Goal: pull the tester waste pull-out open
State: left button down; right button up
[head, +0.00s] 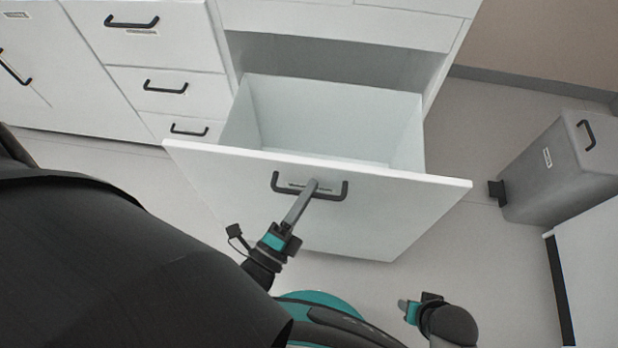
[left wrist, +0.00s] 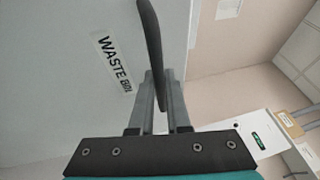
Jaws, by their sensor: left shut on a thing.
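The waste pull-out (head: 400,212) is a white drawer front with an empty-looking white box behind it, standing well out from the cabinet. Its black bar handle (head: 335,195) runs across the upper middle of the front. My left gripper (head: 313,185) is shut on the handle.
White cabinet drawers (head: 165,45) with black handles stand at the left. A grey pedal bin (head: 555,165) stands at the right, near a white surface (head: 590,260). Bare floor (head: 470,130) lies between the pull-out and the bin.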

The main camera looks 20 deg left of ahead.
pick_arm(q)
jog(key=c, duration=0.9)
grip_release()
jog(key=shift+v, duration=7.65)
pick_arm(e)
jog(key=shift+f, duration=0.1)
jog(key=shift+s, duration=0.1)
